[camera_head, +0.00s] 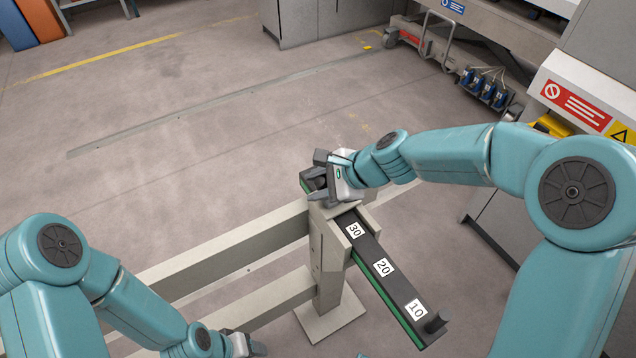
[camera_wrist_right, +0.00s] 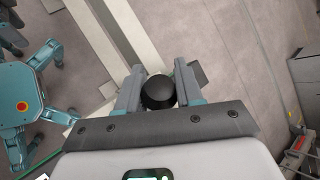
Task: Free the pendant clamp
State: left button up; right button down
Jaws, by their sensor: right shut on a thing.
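A dark bar (camera_head: 369,252) with white labels 30, 20 and 10 and a green edge lies across the top of a beige post (camera_head: 330,265). A short dark peg (camera_head: 436,323) stands at its near end. My right gripper (camera_head: 318,182) is at the bar's far end, just beyond the post top. In the right wrist view its fingers (camera_wrist_right: 158,78) are shut on a round black knob (camera_wrist_right: 158,93). I cannot tell which part is the pendant clamp. My left gripper (camera_head: 243,346) is low at the bottom edge, apart from the bar; its fingers are unclear.
Beige rails (camera_head: 215,254) run left from the post. A machine with a red-and-white warning sign (camera_head: 575,104) stands at the right. A grey cabinet (camera_head: 320,20) and a wheeled frame with blue parts (camera_head: 487,87) are at the back. The floor at left is clear.

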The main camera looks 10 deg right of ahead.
jog(key=shift+f, duration=0.2)
jog(key=c, duration=1)
grip_release()
jog(key=shift+o, duration=1.2)
jog(key=shift+r, duration=0.15)
jog(key=shift+s+d+r, duration=0.1)
jog(key=shift+d+r, duration=0.05)
jog(key=shift+r, duration=0.05)
jog(key=p+v, duration=0.3)
jog(key=v, duration=1.2)
jog(key=shift+s+d, duration=0.2)
jog(key=shift+d, duration=0.1)
